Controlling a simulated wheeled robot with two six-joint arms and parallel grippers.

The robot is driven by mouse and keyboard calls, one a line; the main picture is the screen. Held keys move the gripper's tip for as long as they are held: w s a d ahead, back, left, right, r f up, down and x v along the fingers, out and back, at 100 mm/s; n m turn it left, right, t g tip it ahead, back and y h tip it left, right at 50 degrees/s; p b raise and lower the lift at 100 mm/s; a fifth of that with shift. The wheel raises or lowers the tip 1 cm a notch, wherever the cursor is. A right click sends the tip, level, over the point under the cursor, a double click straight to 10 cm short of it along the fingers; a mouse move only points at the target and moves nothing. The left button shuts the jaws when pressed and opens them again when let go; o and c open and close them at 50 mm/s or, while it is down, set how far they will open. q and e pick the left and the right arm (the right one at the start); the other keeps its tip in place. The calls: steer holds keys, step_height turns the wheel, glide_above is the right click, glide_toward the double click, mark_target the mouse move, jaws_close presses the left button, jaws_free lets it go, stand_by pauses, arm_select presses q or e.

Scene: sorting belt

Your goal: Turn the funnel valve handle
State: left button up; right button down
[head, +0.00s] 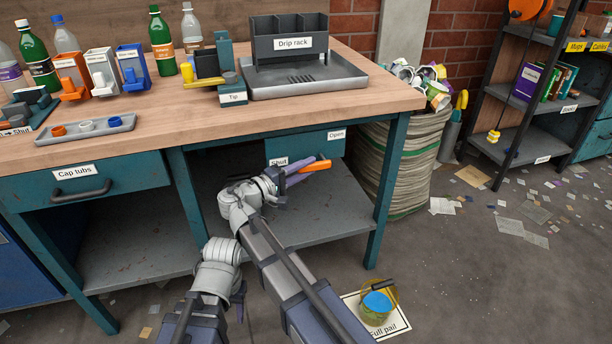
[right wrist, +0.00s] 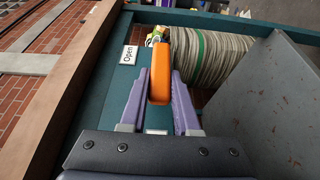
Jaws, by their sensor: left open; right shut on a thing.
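The orange valve handle (head: 317,165) sticks out at the front of the bench, below the teal panel. It lies between the "Shut" label (head: 277,162) and the "Open" label (head: 336,134). My right gripper (head: 302,172) is shut on the handle, with a purple finger on each side. In the right wrist view the orange handle (right wrist: 160,65) stands between the fingers, and the "Open" label (right wrist: 128,55) is to its left. My left gripper (head: 239,300) is low in front of the bench, empty and apart from the handle; its fingers show only partly.
The wooden bench top (head: 200,125) carries bottles, coloured holders and a drip rack (head: 290,45). A shelf lies under the bench. A full sack (head: 405,160) stands right of the bench leg. A yellow pail (head: 376,308) stands on the floor at the front.

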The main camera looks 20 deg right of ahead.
arm_select(q)
steer(key=shift+f, duration=0.4)
arm_select(e)
steer(key=shift+f, duration=0.1)
steer(key=shift+d, duration=0.1)
steer(key=c, duration=0.6)
jaws_free()
steer(key=shift+c, duration=0.2)
